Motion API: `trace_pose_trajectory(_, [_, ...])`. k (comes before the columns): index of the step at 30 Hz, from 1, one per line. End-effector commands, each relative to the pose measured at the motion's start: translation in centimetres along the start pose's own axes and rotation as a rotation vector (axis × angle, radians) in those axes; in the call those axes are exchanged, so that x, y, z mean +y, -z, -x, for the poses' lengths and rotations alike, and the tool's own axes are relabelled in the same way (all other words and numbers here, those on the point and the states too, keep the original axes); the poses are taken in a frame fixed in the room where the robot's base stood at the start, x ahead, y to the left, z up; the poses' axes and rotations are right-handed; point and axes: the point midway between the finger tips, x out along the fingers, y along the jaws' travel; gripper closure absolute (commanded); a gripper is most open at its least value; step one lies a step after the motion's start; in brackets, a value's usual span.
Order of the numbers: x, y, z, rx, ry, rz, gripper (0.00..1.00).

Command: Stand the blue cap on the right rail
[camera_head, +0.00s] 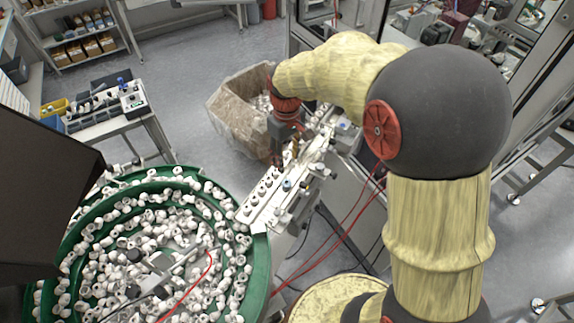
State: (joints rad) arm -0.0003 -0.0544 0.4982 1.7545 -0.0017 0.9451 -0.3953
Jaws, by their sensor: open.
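A small blue cap (287,184) stands on the right-hand side of the sloping white rail unit, close to its right edge. It looks upright, but it is too small to see exactly how it is seated. The right rail (275,204) runs beside a left rail (250,207) that carries several white caps. My gripper (290,152) points down over the upper part of the rails, behind the blue cap and apart from it. Its jaws are open, and I see nothing held between them. The fingertips are small and partly lost against the rail hardware.
A green bowl feeder (258,272) full of white caps stands at the lower left. A clear bin (227,103) is behind the rails. A cart (95,125) with a control box is at left. Machine frames stand at right. Red hoses (340,237) hang right of the rails.

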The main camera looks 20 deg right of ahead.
Motion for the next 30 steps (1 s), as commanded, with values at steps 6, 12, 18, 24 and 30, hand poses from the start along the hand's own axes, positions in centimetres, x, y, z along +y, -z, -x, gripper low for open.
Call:
trace_pose_trajectory(6, [-0.5, -1.3, 3.3, 0.043, -0.017, -0.032, 0.58])
trace_pose_trajectory(12, [-2.6, -6.2, 9.8, 0.17, -0.058, -0.134, 0.58])
trace_pose_trajectory(18, [-5.2, -12.3, 14.1, 0.31, -0.085, -0.248, 0.58])
trace_pose_trajectory(24, [-7.3, -17.4, 15.5, 0.43, -0.096, -0.341, 0.58])
trace_pose_trajectory(30, [-8.2, -19.6, 15.6, 0.484, -0.097, -0.384, 0.58])
